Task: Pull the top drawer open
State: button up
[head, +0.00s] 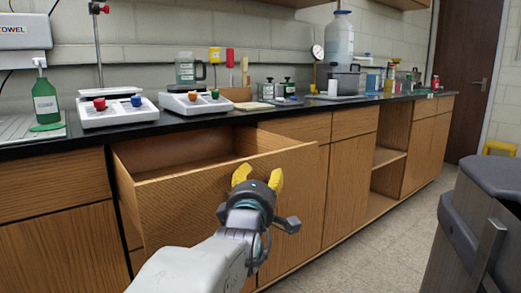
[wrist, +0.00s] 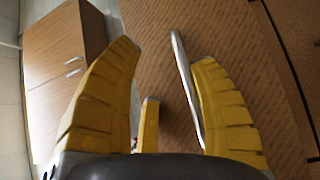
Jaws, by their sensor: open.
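The top drawer (head: 180,208) is a wood-grain drawer under the black counter in the head view. It stands well pulled out, and its empty-looking inside shows. My gripper (head: 258,178) is in front of the drawer face, with its yellow fingers apart. In the wrist view the open gripper (wrist: 165,55) faces the wood front. A silver bar handle (wrist: 186,88) lies between the fingers, close beside the right finger; I cannot tell whether they touch. The handle is hidden behind my gripper in the head view.
Closed drawers flank it at left (head: 50,185) and right (head: 300,128). Two white hot plates (head: 118,112) and bottles stand on the black counter (head: 225,118). A dark grey bin-like object (head: 480,225) stands at right. The floor (head: 390,225) between is clear.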

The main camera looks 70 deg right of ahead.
jog(key=shift+o, duration=1.2)
notch_tip(320, 180, up, 9)
jog(key=h, duration=0.1)
jog(key=shift+s, duration=0.15)
jog(key=shift+a, duration=0.1)
jog(key=shift+y, duration=0.8)
notch_tip(320, 180, down, 7)
jog(key=shift+f, duration=0.15)
jog(key=shift+c, duration=0.4)
jog(key=shift+s+a+f, duration=0.1)
jog(key=shift+a, duration=0.2)
jog(key=shift+c, duration=1)
jog(key=s+a+f, duration=0.1)
jog(key=a, duration=0.6)
jog(key=shift+a+f, duration=0.35)
